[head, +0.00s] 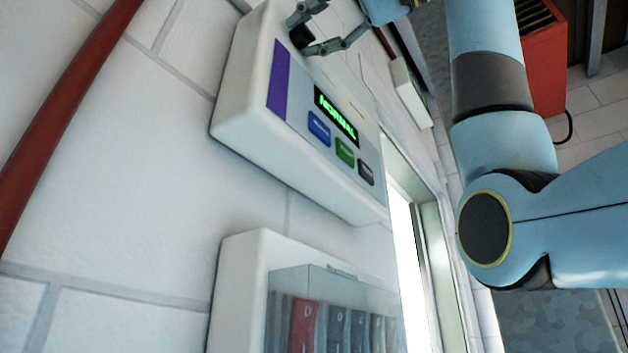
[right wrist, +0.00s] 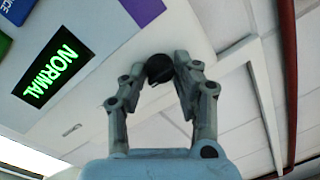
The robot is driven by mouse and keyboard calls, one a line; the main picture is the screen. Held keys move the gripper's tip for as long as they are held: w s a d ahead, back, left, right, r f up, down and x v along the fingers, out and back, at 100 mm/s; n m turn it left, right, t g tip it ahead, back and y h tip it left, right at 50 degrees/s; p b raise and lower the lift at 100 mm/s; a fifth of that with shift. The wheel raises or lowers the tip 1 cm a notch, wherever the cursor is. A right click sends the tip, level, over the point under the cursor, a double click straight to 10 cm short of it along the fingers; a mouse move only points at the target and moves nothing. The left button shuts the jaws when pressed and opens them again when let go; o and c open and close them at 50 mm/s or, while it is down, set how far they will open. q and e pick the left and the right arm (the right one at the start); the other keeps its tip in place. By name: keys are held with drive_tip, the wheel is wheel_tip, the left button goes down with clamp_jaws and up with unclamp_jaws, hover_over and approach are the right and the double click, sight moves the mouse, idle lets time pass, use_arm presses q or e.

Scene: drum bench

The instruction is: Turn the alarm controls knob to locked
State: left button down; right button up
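The alarm controls box (head: 222,112) is a white wall unit with a grey face, a purple strip and a lit display (head: 337,115) that reads NORMAL in green. The display also shows in the right wrist view (right wrist: 52,72). A small black round knob (head: 301,37) sits at the upper end of the face; it is also in the right wrist view (right wrist: 159,69). My right gripper (head: 303,33) has its two fingers on either side of the knob, closed in close against it. The knob's pointer and markings are hidden or too small to read. My left gripper is out of view.
Blue, green and dark buttons (head: 345,152) lie beside the display. A second white box (head: 236,285) with a clear cover over several switches is below. A red pipe (head: 60,110) runs along the white wall at left. A red cabinet (head: 548,60) stands behind my right arm.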

clamp_jaws()
drive_tip(key=shift+n+b, duration=0.3)
drive_tip(key=shift+n, duration=0.1)
drive_tip(key=n+b, duration=0.1)
drive_tip(key=n, duration=0.1)
drive_tip(key=shift+n+b, duration=0.35)
drive_tip(key=shift+n, duration=0.05)
drive_tip(key=n+b, duration=0.1)
drive_tip(key=n, duration=0.2)
drive_tip(key=shift+n+h, duration=0.3)
drive_tip(key=shift+s+a+r+n+t+h+b, duration=0.15)
drive_tip(key=shift+n+b, duration=0.35)
drive_tip(key=shift+n, duration=1.05)
drive_tip(key=shift+w+d+f+n+t+h+b, duration=0.15)
drive_tip(key=shift+n+b, duration=0.3)
drive_tip(key=shift+n, duration=1.05)
drive_tip(key=shift+s+a+r+n+t+h+b, duration=0.15)
drive_tip(key=shift+n+b, duration=0.35)
drive_tip(key=shift+n, duration=1.05)
